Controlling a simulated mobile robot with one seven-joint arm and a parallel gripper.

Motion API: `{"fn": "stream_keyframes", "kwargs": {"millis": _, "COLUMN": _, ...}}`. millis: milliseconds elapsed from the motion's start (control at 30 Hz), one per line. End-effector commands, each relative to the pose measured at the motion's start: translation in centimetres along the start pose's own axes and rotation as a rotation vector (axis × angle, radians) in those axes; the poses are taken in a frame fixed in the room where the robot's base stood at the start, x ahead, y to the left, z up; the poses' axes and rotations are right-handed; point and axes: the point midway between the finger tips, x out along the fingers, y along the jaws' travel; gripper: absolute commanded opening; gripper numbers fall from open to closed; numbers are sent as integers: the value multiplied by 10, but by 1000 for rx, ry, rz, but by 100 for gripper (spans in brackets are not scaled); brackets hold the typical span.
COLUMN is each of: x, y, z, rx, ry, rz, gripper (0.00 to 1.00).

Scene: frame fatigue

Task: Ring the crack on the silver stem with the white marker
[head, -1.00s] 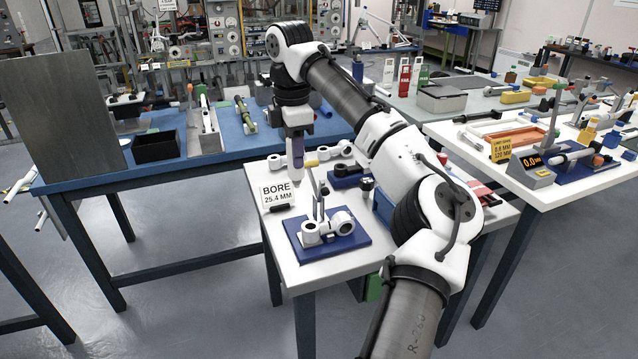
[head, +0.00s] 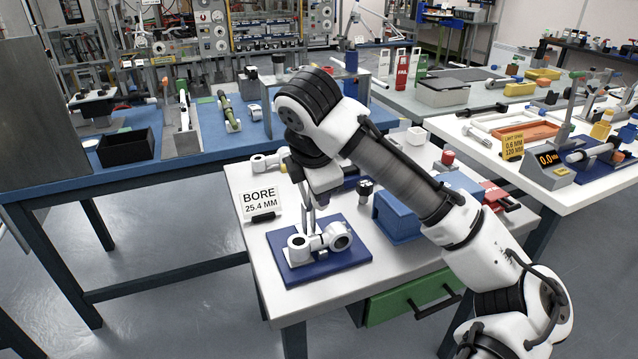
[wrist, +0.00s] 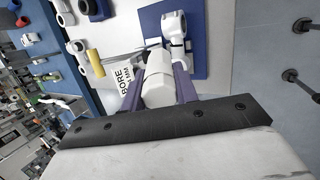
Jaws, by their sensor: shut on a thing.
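My gripper (wrist: 158,86) has its two purple fingers closed on a thick white cylinder, which I take as the white marker (wrist: 154,72). In the head view the gripper end (head: 322,182) is partly hidden by my wrist, above the white table near the blue mat. On the blue mat (head: 345,259) stands a white part with ring ends (head: 338,236). A slender silver upright, perhaps the silver stem (head: 306,215), rises beside it. No crack can be made out. In the wrist view the white ringed part (wrist: 178,24) lies beyond the held cylinder.
The BORE sign (head: 261,207) stands left of the mat. A blue box (head: 398,215) is to the right. A yellow cylinder (wrist: 95,62) shows in the wrist view. The white table's front left strip is clear. A black bin (head: 126,148) sits on the blue bench.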

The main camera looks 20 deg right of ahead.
Motion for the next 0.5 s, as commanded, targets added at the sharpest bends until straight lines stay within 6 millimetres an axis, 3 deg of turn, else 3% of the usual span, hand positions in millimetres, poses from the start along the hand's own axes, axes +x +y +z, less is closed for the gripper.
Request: {"fn": "stream_keyframes", "kwargs": {"millis": 500, "x": 46, "y": -19, "z": -11, "rx": 0, "ry": -1, "rz": -1, "gripper": 0}}
